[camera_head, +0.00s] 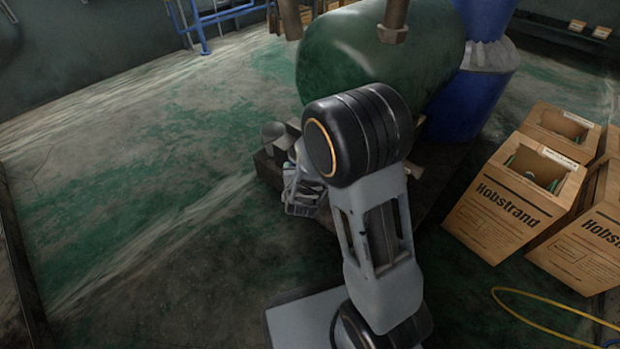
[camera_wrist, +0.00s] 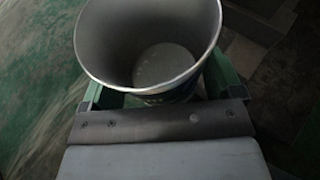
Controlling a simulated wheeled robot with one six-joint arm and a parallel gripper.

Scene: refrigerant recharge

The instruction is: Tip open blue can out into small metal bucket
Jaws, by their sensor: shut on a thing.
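In the wrist view the open blue can (camera_wrist: 150,42) sits between the green fingers of my gripper (camera_wrist: 158,92). My gripper is shut on it. I look into its bare grey inside and see a pale round bottom; a dark bluish strip of its outer wall shows below the rim. In the head view my gripper (camera_head: 303,192) is low behind my arm, beside the dark base under the green tank, and the can cannot be made out there. A small grey metal vessel (camera_head: 273,132) stands just beyond it; I cannot tell for certain if it is the small metal bucket.
A large green tank (camera_head: 375,55) rests on a dark base (camera_head: 268,170) behind my arm. A blue drum (camera_head: 465,105) stands to its right. Hobstrand cardboard boxes (camera_head: 500,205) and a yellow hose (camera_head: 545,322) are at the right. The floor at the left is clear.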

